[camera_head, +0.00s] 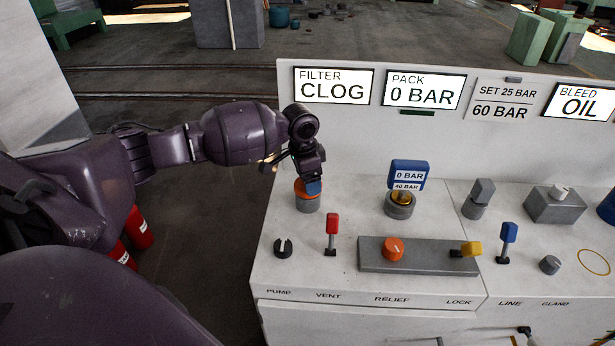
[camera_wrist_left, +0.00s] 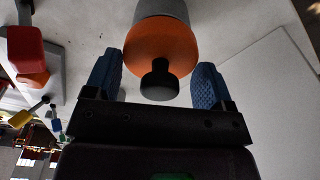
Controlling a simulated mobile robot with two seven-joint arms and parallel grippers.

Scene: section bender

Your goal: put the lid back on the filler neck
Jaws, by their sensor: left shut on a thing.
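The orange lid (camera_head: 300,190) with a black knob is at the top of the grey filler neck (camera_head: 307,206), at the left of the bench top. My left gripper (camera_head: 311,184) comes down over it from above. In the left wrist view its blue fingers (camera_wrist_left: 158,82) stand on either side of the orange lid (camera_wrist_left: 160,50), with the black knob between them. The lid appears in line with the grey neck (camera_wrist_left: 165,10) and touching it; whether it is fully seated cannot be told. My right gripper is not in view.
In front of the neck are a black pump knob (camera_head: 283,247) and a red vent lever (camera_head: 332,232). A blue gauge (camera_head: 408,174) stands to the right. The upright panel (camera_head: 440,140) with signs rises behind. Bench top between neck and gauge is clear.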

